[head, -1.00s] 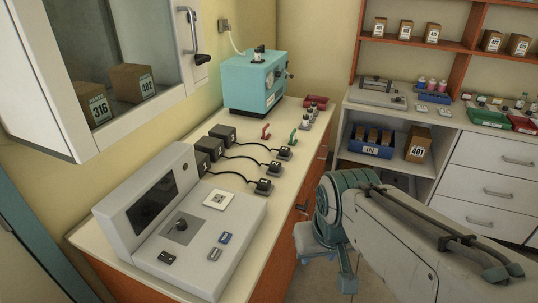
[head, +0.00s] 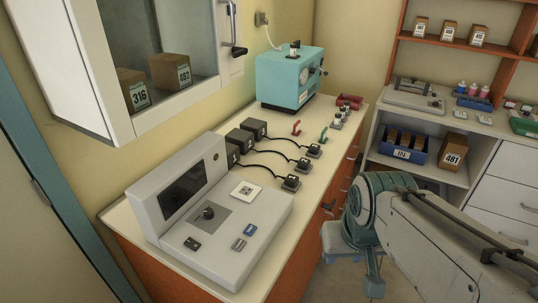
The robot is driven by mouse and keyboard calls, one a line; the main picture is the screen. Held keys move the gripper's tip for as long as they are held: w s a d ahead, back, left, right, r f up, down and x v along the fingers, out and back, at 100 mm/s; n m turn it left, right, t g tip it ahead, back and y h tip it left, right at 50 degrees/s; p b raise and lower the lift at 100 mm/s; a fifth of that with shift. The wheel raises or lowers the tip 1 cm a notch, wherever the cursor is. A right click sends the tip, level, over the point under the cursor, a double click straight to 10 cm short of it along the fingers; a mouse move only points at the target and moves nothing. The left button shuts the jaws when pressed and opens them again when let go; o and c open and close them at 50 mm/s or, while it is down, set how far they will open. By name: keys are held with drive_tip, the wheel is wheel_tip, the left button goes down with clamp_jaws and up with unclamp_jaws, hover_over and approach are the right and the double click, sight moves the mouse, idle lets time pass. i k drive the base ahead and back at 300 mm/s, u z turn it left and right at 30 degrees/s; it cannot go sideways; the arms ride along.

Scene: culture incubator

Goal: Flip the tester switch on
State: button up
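A grey console with a sloped dark screen, which looks like the tester (head: 215,262), stands at the near end of the bench. Its flat top carries a black knob (head: 208,213) on a darker square, a small black switch (head: 192,243) at the front left, and a blue piece (head: 250,230) and a grey piece (head: 238,244) to the right. The black switch is too small to tell its position. My arm is at the lower right, off the bench's front edge. My gripper (head: 371,280) seems to hang below the arm's round joint, apart from the console; its fingers are not clear.
A wall cabinet (head: 122,116) overhangs the bench's left side. Shelves and drawers (head: 500,172) stand at right.

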sight(193, 244)
drive_tip(key=u, duration=0.35)
drive_tip(key=i, duration=0.15)
drive_tip(key=u, duration=1.6)
